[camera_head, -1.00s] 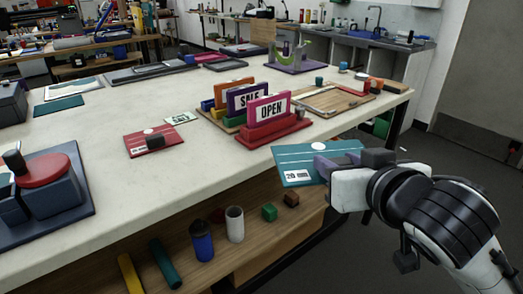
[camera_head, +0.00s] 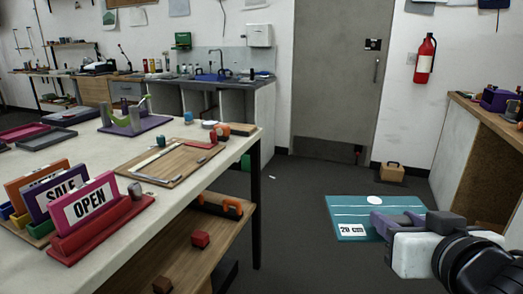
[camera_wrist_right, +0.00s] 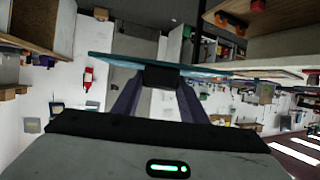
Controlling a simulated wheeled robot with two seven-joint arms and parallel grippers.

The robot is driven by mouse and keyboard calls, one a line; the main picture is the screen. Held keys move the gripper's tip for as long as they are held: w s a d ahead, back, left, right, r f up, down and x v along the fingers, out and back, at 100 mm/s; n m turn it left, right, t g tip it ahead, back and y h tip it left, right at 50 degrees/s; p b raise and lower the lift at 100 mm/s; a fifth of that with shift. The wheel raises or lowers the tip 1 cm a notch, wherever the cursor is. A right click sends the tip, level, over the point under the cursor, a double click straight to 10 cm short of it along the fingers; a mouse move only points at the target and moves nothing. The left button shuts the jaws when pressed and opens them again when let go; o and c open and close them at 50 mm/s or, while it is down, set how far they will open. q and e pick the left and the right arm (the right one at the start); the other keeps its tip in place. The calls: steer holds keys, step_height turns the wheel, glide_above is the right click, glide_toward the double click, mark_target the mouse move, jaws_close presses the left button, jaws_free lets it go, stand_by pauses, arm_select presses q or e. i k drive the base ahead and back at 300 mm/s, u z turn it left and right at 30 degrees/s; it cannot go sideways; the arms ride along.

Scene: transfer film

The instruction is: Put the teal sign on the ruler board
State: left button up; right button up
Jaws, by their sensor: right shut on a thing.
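My right gripper (camera_head: 385,222) is shut on the teal sign (camera_head: 352,210), a flat plate with white lines, a white dot and a "20 cm" label. It holds the sign out over the floor, right of the table and apart from it. In the right wrist view the teal sign (camera_wrist_right: 115,61) shows edge-on between the fingers (camera_wrist_right: 160,82). The ruler board (camera_head: 160,165), a wooden board with a pale ruler strip, lies on the table near its right end. My left gripper is not in view.
The white table (camera_head: 105,232) fills the left side. A red stand with the OPEN sign (camera_head: 88,205) and the SALE sign (camera_head: 62,188) stand left of the board. A purple stand (camera_head: 135,124) is behind it. Open floor (camera_head: 300,200) lies between the table and the right bench (camera_head: 490,130).

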mark_target(175, 162)
steer(key=z, duration=0.35)
steer(key=i, duration=1)
steer(key=u, duration=0.75)
steer(key=i, duration=0.65)
steer(key=u, duration=0.75)
